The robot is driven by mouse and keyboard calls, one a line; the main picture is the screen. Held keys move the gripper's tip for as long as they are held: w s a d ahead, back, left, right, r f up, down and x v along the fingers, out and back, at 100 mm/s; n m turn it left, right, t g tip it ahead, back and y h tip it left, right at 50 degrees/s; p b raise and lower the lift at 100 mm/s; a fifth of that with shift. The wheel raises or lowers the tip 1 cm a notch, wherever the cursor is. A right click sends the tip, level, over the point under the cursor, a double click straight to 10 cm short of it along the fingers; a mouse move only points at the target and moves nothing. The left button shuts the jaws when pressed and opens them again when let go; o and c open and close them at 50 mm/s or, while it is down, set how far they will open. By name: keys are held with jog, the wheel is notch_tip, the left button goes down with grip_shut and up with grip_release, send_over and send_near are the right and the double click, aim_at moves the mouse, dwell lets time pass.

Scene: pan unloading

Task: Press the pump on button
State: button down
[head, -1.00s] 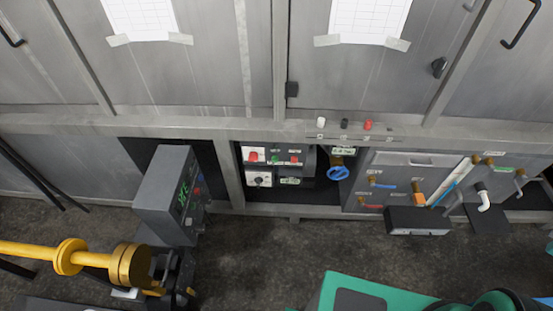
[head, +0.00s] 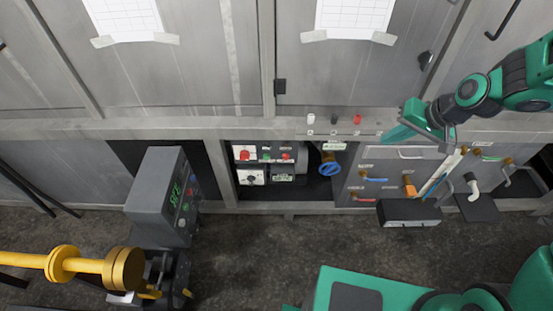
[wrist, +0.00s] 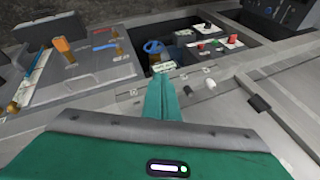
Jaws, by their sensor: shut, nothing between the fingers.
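My gripper (head: 390,136) is a green, shut pair of fingers, empty, above the ledge at the right of the head view. In the wrist view its shut fingers (wrist: 160,92) point away from me towards the recess. The control panel (head: 265,172) sits low in the recess, with a small green button (head: 266,158) and red ones (head: 245,155) beside it. In the wrist view the green button (wrist: 218,44) shows beyond the fingertips, apart from them. The labels are too small to read, so I cannot tell which control is pump on.
The ledge carries a white knob (head: 311,118), a black one and a red one (head: 357,119), left of my gripper. A blue valve wheel (head: 330,169) is right of the panel. A grey console (head: 163,197) stands at left. Pipes and valves fill the right.

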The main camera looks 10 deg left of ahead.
aim_at(267, 157)
jog(key=a+f+m+y, duration=0.15)
jog(key=a+f, duration=0.25)
jog(key=a, duration=0.5)
jog(key=a+f+t+y, duration=0.1)
jog(key=a+f+y, duration=0.3)
jog(key=a, duration=0.6)
jog(key=a+f+m+y, duration=0.1)
jog(key=a+f, duration=0.4)
jog(key=a, duration=0.4)
jog(key=s+a+f+m+t, duration=0.1)
jog(key=s+a+f+m, duration=0.2)
jog(key=f, duration=0.4)
jog(key=s+a+f+m+t, duration=0.2)
jog(key=f+m, duration=0.3)
jog(key=f, duration=0.3)
jog(key=shift+s+a+h, duration=0.35)
jog(key=shift+s+a, duration=0.05)
jog(key=shift+s, duration=0.25)
jog(key=shift+w, duration=0.1)
jog(key=w+a, duration=0.1)
jog(key=w, duration=0.7)
jog(key=shift+a, duration=0.4)
